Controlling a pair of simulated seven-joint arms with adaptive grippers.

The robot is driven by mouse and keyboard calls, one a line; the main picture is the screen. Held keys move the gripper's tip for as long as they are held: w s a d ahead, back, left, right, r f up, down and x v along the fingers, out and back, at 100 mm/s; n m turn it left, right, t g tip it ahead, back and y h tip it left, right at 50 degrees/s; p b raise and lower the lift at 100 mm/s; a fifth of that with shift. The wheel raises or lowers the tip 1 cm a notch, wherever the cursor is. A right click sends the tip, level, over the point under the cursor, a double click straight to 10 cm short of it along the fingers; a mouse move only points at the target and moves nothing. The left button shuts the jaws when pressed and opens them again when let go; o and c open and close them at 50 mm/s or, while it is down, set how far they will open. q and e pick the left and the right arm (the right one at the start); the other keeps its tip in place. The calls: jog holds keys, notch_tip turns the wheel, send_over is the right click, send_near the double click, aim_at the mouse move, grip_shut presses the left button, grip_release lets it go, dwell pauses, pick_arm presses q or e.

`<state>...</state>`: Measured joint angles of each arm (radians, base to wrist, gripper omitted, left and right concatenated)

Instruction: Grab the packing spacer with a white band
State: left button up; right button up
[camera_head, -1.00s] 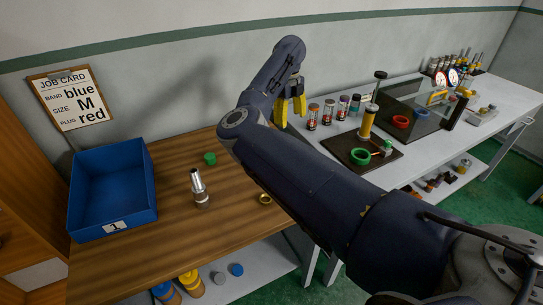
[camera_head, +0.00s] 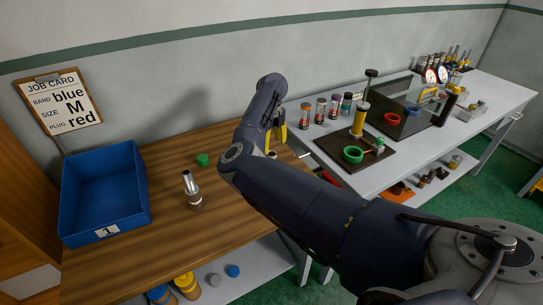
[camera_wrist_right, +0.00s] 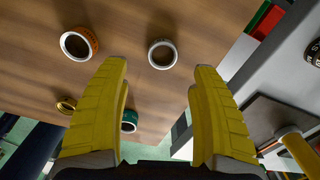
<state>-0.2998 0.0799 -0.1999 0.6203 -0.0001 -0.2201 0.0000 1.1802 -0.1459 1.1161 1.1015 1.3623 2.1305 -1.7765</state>
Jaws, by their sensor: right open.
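A pale, white-sided ring (camera_wrist_right: 162,53), seemingly the spacer with a white band, lies on the wooden bench in the right wrist view, just beyond the fingertips and between their lines. An orange-sided ring (camera_wrist_right: 79,44) lies left of it. My right gripper (camera_wrist_right: 160,69) is open and empty, its yellow fingers pointing at the bench top. In the head view my right gripper (camera_head: 276,138) is low over the bench's right end, partly hidden by my arm. A small ring (camera_head: 272,154) shows just below it. My left gripper is not in view.
A blue bin (camera_head: 105,236), a metal-topped fitting (camera_head: 192,190) and a green piece (camera_head: 203,160) are on the wooden bench (camera_head: 150,257). A grey bench (camera_head: 350,195) adjoins at right.

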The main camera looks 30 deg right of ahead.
aim_at(272, 154)
jog(key=shift+w+d+f, duration=0.15)
jog(key=shift+f, duration=2.6)
jog(key=shift+c, duration=0.3)
jog(key=c, duration=1.1)
